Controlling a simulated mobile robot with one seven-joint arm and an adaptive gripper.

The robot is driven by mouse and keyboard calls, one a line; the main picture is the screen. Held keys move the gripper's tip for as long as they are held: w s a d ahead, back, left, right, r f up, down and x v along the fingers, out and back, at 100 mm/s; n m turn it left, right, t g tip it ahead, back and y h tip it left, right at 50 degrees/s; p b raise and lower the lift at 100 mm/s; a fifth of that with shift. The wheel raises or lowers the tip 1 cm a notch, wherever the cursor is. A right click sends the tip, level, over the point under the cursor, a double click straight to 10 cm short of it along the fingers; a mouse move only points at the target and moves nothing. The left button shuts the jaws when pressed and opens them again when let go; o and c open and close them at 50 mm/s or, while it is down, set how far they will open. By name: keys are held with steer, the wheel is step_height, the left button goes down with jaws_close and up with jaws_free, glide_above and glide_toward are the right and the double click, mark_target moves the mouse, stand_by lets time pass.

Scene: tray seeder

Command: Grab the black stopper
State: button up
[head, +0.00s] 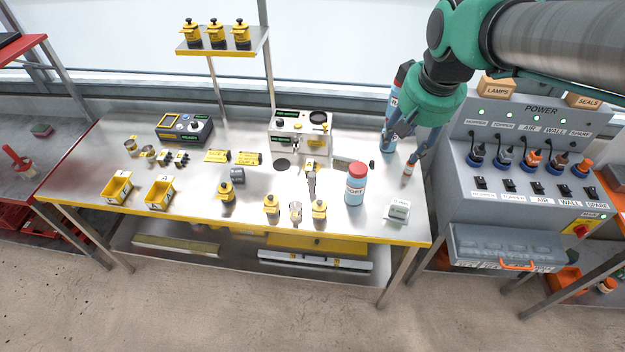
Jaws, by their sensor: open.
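A small black piece (372,164), which looks like the black stopper, sits on the steel bench near its right back part. It is too small to make out its shape. My gripper (400,150) hangs over the right end of the bench, a little to the right of the black piece. Its fingers are apart, and I see nothing held between them. The gap between gripper and black piece is hard to judge in depth.
A blue bottle with a red cap (355,186) stands in front of the black piece. A tall blue can (389,120) stands behind my gripper, and a small red-and-white item (408,169) is close by. A grey power console (530,150) borders the bench at right.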

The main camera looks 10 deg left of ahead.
steer(key=w+a+f+g, duration=0.1)
steer(key=w+a+f, duration=0.4)
steer(key=w, duration=0.3)
steer(key=n+g, duration=0.2)
steer(key=n, duration=0.1)
glide_above(312, 180)
steer(key=w, duration=0.2)
step_height(312, 180, down, 24)
steer(key=shift+h+b, duration=0.3)
steer(key=shift+b, duration=0.1)
steer(key=shift+s, duration=0.1)
steer(key=shift+f+b, duration=0.7)
steer(key=shift+f, duration=3.55)
steer(key=shift+a+f+b, duration=0.1)
steer(key=shift+f+b, duration=0.55)
steer(key=shift+f, duration=1.95)
